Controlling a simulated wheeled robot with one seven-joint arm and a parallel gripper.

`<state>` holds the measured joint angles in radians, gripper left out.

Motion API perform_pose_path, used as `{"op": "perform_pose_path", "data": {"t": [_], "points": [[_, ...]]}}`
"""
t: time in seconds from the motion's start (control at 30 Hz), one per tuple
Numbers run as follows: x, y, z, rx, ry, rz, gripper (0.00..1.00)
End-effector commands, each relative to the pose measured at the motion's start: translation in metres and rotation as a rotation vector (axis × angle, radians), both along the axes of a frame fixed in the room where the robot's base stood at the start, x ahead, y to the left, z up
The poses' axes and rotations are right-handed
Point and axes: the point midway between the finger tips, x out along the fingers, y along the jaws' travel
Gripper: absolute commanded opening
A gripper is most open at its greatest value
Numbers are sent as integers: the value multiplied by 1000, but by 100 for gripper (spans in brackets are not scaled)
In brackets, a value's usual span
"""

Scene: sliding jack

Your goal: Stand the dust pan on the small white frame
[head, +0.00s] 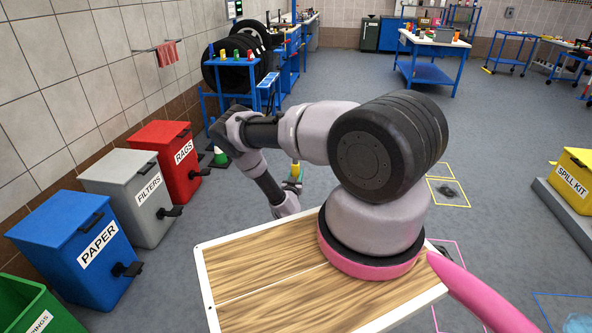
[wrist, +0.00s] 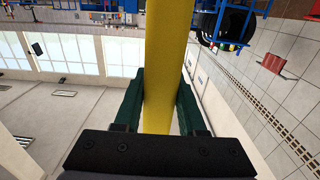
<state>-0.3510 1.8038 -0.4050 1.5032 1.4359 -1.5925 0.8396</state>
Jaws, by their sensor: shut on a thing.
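My gripper (wrist: 160,85) has dark green fingers, shut on a long yellow part in the wrist view. I take this part to be the dust pan (wrist: 166,40); it runs up out of the top of the picture, so its whole shape is hidden. In the head view, a small patch of yellow and green shows just beyond my lower arm, apparently the dust pan (head: 295,170) at my gripper. My arm hides much of that spot. I cannot make out a small white frame in either view.
Blue paper (head: 78,245), grey filters (head: 130,195) and red rags (head: 168,150) bins line the left wall. A green cone (head: 219,157) stands by them. A tyre rack (head: 235,75) is behind. Yellow (head: 447,191) and pink floor outlines lie right, near a yellow spill kit (head: 573,180).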

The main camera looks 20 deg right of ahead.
Motion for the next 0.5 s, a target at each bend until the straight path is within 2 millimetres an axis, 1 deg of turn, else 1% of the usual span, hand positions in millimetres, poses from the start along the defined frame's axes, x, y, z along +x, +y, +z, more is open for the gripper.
{"op": "perform_pose_path", "data": {"t": [0.1, 0.5], "points": [[0, -1, -16, 0, -1, 0, 0], [0, -1, -70, -1, -2, 2, 0]]}}
